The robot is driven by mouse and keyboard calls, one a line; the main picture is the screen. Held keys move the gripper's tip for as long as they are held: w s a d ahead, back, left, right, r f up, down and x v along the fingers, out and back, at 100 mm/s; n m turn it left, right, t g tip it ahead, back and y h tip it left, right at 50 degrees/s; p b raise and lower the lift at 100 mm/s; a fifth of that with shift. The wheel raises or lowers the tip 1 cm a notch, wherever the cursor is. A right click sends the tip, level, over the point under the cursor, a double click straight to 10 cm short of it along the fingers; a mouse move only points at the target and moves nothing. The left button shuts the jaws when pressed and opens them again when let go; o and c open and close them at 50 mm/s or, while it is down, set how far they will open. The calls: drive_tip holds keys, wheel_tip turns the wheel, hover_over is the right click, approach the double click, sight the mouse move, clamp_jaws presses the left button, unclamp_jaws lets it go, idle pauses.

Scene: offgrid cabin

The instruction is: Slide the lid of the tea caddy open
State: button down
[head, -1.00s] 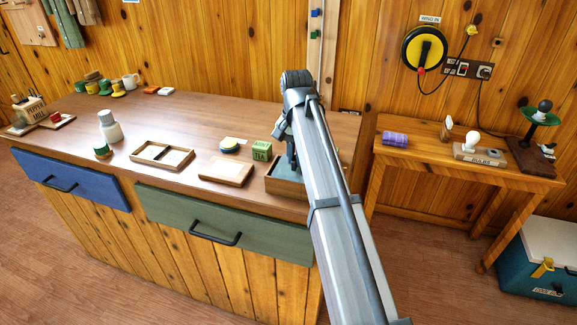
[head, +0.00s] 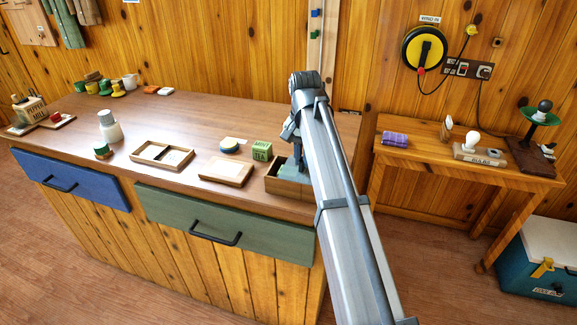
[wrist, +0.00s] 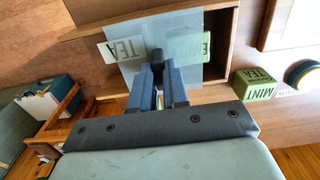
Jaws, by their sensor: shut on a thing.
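The tea caddy (head: 278,187) is an open-topped wooden box at the right end of the counter, partly hidden by my arm. Its flat blue-grey lid (head: 291,171) is shifted right, and a strip of the inside shows on its left. In the wrist view the lid (wrist: 184,22) looks see-through and the uncovered, dark inside of the caddy (wrist: 224,38) lies to its right. A green item (wrist: 206,45) shows there, partly under the lid. A white TEA label (wrist: 120,49) is at the lid's left edge. My gripper (wrist: 158,62) is shut on the lid's dark knob.
A green mint tea box (head: 262,150) and a round tin (head: 229,145) stand behind and left of the caddy. A flat wooden box (head: 227,171) and a divided tray (head: 162,154) lie further left. A side table (head: 440,157) is to the right, past a gap.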

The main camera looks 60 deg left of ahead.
drive_tip(key=shift+w+d, duration=0.7)
drive_tip(key=shift+w, duration=0.05)
drive_tip(key=shift+d, duration=0.1)
idle(0.4)
drive_tip(key=shift+w+d, duration=0.6)
drive_tip(key=shift+w, duration=0.1)
drive_tip(key=shift+w+d, duration=0.7)
drive_tip(key=shift+d, duration=0.05)
drive_tip(key=shift+w+d, duration=0.1)
idle(0.4)
drive_tip(key=c, duration=1)
unclamp_jaws()
drive_tip(key=shift+c, duration=0.2)
